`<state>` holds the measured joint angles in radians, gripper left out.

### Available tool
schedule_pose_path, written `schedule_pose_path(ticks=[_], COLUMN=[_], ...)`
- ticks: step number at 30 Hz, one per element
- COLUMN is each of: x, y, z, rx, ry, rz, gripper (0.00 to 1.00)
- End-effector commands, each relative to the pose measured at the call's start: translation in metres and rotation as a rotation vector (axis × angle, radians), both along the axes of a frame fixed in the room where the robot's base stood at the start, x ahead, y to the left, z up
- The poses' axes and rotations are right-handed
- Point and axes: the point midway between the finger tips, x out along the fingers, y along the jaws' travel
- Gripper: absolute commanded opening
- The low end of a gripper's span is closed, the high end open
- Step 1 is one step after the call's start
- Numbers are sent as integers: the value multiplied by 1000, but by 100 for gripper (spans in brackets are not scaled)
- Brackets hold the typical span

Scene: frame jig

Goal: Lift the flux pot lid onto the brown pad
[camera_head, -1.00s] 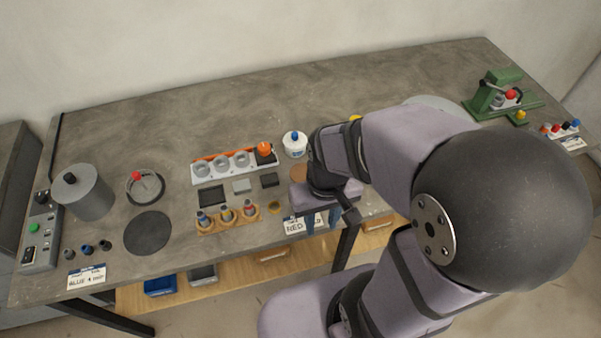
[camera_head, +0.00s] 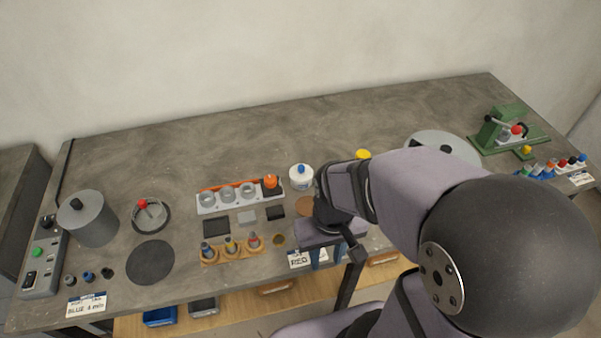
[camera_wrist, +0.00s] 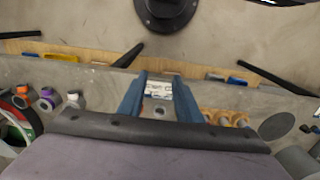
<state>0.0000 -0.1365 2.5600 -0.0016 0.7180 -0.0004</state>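The flux pot (camera_head: 301,178) is a small white jar on the bench, left of my wrist in the head view. Its lid, with a blue knob (camera_head: 301,169), sits on top. The brown pad (camera_head: 304,206) is a round disc just in front of the pot, partly hidden by my arm. My gripper (camera_head: 327,256) points down near the bench's front edge, right beside the "RED" card (camera_head: 300,261). In the wrist view my gripper (camera_wrist: 160,82) has its two blue fingers apart with nothing held between them. The pot is not clearly seen there.
A holder with grey cups (camera_head: 228,198) and an orange-topped item stands left of the pot. Dark and grey square pads and a wooden rack (camera_head: 231,250) lie in front. A yellow-topped item (camera_head: 363,155) is behind my arm. The back of the bench is clear.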

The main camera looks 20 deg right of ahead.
Motion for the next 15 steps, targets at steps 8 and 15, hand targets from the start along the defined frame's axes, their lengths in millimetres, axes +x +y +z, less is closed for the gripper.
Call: schedule_pose_path(ticks=[8,15], x=[0,-7], y=[0,-2], z=[0,-4], rx=[0,0], ry=[0,44], rz=[0,-12], gripper=[39,39])
